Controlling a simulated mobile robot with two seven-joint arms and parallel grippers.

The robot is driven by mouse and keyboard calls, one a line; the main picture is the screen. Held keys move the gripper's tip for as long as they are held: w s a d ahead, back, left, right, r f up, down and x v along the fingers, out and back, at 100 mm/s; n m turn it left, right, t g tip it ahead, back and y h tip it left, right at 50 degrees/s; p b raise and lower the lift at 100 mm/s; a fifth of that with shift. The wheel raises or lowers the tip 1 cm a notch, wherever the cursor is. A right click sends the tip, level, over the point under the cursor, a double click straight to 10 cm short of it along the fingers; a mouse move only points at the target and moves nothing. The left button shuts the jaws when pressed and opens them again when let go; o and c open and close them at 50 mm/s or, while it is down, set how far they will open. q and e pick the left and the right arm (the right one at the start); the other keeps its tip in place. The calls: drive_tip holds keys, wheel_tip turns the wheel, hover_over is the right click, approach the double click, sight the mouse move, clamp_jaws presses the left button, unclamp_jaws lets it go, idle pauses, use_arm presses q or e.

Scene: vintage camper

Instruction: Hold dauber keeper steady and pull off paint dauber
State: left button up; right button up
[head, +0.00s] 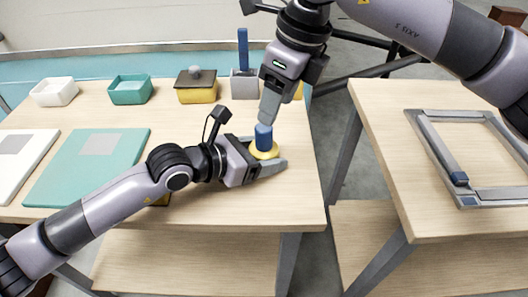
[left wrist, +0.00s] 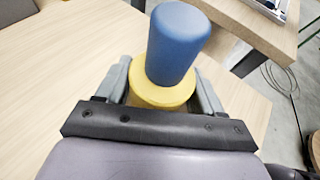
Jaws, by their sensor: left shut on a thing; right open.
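The dauber keeper is a round yellow piece (head: 258,154) near the right end of the left table. My left gripper (head: 272,158) is shut on it, a finger on either side. The keeper also shows in the left wrist view (left wrist: 150,92). The paint dauber, a blue cylinder (head: 264,138), stands up from the keeper's middle. It also shows large in the left wrist view (left wrist: 174,45), its lower end hidden in the keeper. My right gripper (head: 267,116) is open and points down at the dauber's top; whether its fingers flank or touch the dauber is unclear.
White (head: 54,92), teal (head: 131,90) and lidded yellow (head: 197,87) containers line the table's back. A grey holder (head: 244,84) with an upright blue piece stands behind my grippers. A teal board (head: 85,172) lies left. A grey frame (head: 438,150) lies on the right table, across a gap.

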sight(267, 128)
drive_tip(key=shift+x, duration=4)
clamp_jaws()
drive_tip(key=shift+r, duration=0.15)
drive_tip(key=shift+a+v, duration=0.15)
drive_tip(key=shift+v, duration=0.5)
drive_tip(key=shift+a+v, duration=0.15)
drive_tip(key=shift+v, duration=0.55)
drive_tip(key=shift+w+r, duration=0.15)
drive_tip(key=shift+w, duration=0.05)
